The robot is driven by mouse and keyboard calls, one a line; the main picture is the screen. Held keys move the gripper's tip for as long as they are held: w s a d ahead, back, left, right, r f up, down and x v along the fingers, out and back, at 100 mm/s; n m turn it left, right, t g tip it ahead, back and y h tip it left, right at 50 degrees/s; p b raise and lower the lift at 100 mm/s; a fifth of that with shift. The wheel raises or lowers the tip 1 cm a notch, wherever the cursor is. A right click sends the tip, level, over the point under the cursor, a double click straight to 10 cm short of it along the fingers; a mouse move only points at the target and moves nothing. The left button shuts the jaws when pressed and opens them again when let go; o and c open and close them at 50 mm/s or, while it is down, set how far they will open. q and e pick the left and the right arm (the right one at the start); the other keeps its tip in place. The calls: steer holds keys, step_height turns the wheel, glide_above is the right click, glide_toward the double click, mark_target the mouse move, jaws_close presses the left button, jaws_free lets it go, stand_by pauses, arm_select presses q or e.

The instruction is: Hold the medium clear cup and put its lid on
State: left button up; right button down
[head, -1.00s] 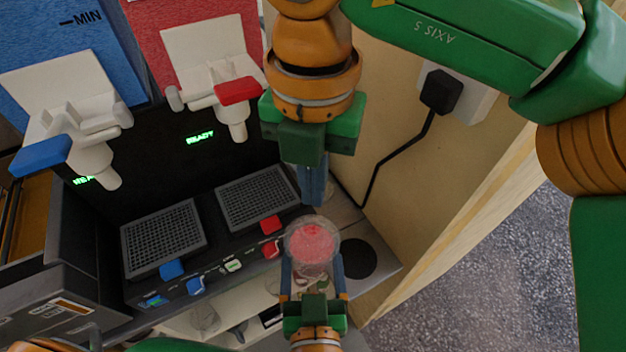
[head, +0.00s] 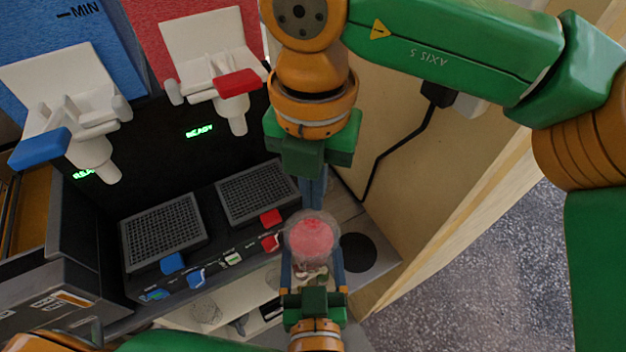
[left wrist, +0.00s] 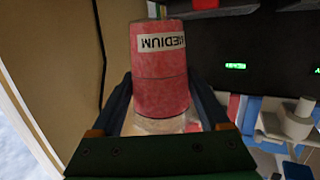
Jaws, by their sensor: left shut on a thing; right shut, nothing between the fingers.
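The medium clear cup (head: 313,240), filled with red, stands between the fingers of my left gripper (head: 313,268), which is shut on it. In the left wrist view the picture is upside down, and the cup (left wrist: 160,85) shows a "MEDIUM" label and a clear band at its upper end. My left gripper's fingers (left wrist: 165,105) lie on both sides of it. A clear round cover or rim shows over the red in the head view; I cannot tell whether this is the lid or how it sits. My right gripper (head: 313,203) is shut and empty, pointing down at the cup's far edge.
The black dispenser base with two drip grilles (head: 162,232) is left of the cup. Blue and red dispensers with white taps (head: 217,70) stand behind. A wooden side panel (head: 430,190) with a black cable bounds the right. A dark round hole (head: 357,253) is close by.

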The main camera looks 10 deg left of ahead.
step_height(320, 180, down, 3)
steer(key=shift+f, duration=0.1)
stand_by(0.6)
step_height(320, 180, up, 4)
steer(key=shift+f, duration=0.2)
stand_by(0.3)
